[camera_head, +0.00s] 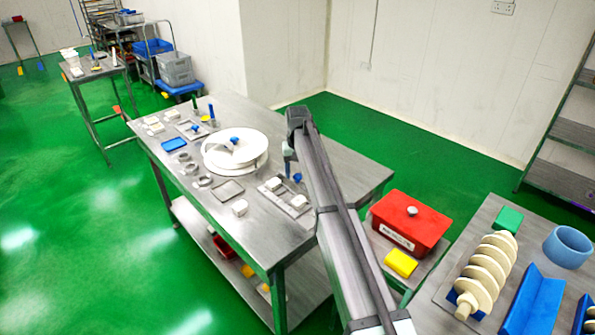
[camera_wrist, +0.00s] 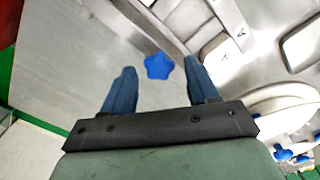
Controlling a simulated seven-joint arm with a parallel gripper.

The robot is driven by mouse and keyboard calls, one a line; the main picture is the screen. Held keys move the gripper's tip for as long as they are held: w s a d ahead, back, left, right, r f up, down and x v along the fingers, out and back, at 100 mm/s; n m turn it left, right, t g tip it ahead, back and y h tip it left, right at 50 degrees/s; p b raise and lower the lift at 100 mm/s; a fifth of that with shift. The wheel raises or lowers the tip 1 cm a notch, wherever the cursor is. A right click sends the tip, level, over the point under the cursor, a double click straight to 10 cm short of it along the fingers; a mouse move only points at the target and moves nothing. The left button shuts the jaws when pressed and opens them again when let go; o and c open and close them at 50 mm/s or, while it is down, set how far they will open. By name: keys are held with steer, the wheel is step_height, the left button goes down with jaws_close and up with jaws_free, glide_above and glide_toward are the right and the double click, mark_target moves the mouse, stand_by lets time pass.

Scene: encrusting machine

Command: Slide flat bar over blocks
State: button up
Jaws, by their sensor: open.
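A blue star-shaped knob (camera_wrist: 158,66) lies between my gripper's two blue fingers in the wrist view, apart from both. My gripper (camera_wrist: 161,78) is open and empty. In the head view my gripper (camera_head: 288,170) is over the steel table, just left of the blue knob (camera_head: 297,177). A flat metal bar (camera_wrist: 135,27) runs diagonally by the knob; whether they are joined is unclear. Pale blocks (camera_wrist: 213,47) sit beside the bar. In the head view, pale blocks (camera_head: 273,183) and (camera_head: 299,201) are near the knob, and my arm hides part of that area.
A large white round disc (camera_head: 235,145) with a blue knob stands on the steel table (camera_head: 335,155). A red box (camera_head: 410,222) and yellow block (camera_head: 400,262) stand to the right.

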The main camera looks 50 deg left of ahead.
steer(key=shift+c, duration=0.2)
jaws_close()
stand_by(0.4)
